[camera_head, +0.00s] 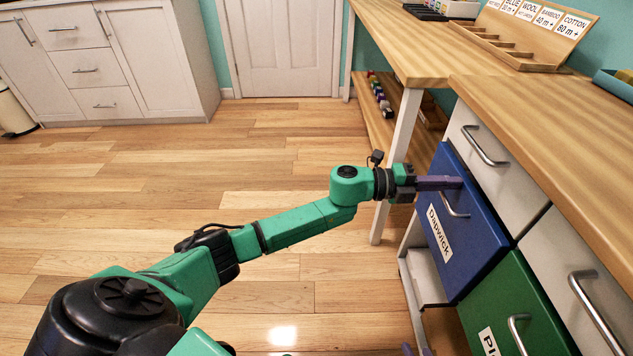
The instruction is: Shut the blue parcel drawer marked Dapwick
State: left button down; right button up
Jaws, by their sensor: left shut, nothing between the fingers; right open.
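The blue drawer (478,250) with the white label "Dapwick" (439,236) is in the cabinet at the right. Its front appears to stand out a little past the white drawer above it. Its metal handle (452,207) is partly hidden behind my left gripper. My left gripper (460,182) is shut and empty, its purple fingers pointing right at the upper part of the blue front, just above the handle. I cannot tell whether they touch it. My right gripper (417,349) shows only its purple fingertips, apart, at the bottom edge, left of the green drawer.
A green drawer (515,300) is below the blue one. White drawers (495,165) with metal handles sit under the wooden worktop (560,130). A white table leg (396,165) stands just behind my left wrist. The wooden floor (200,190) to the left is clear.

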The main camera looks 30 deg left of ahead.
pick_arm(q)
jog(key=shift+x, duration=0.8)
jog(key=shift+r, duration=0.35)
jog(key=shift+a, duration=0.1)
